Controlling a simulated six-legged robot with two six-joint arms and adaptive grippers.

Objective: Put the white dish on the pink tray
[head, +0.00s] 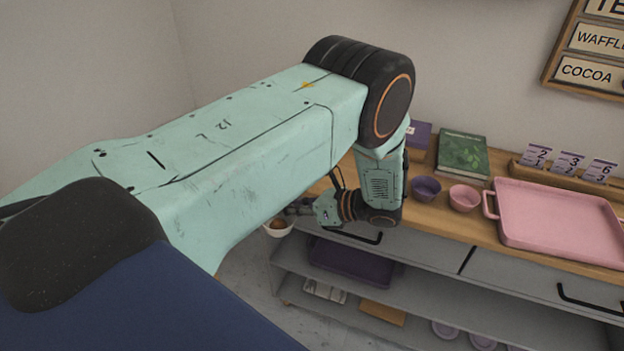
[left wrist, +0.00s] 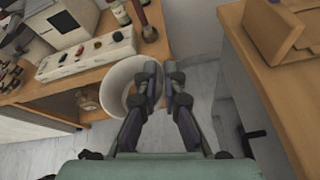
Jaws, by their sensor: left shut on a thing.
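The white dish (head: 270,232) is a small round bowl, held out in front of the wooden counter near the middle of the head view. My left gripper (head: 298,209) is shut on its rim. In the left wrist view the white dish (left wrist: 107,84) shows beside the fingers, with the gripper (left wrist: 164,74) at its right edge. A brown patch shows at the dish in the head view; I cannot tell what it is. The pink tray (head: 560,218) lies on the counter at the right, and its visible surface is empty.
A purple bowl (head: 426,187) and a pink bowl (head: 464,197) stand left of the tray. Behind are a green book (head: 462,154) and a wooden holder with number cards (head: 570,172). Below are drawers and a shelf with a dark purple tray (head: 350,262).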

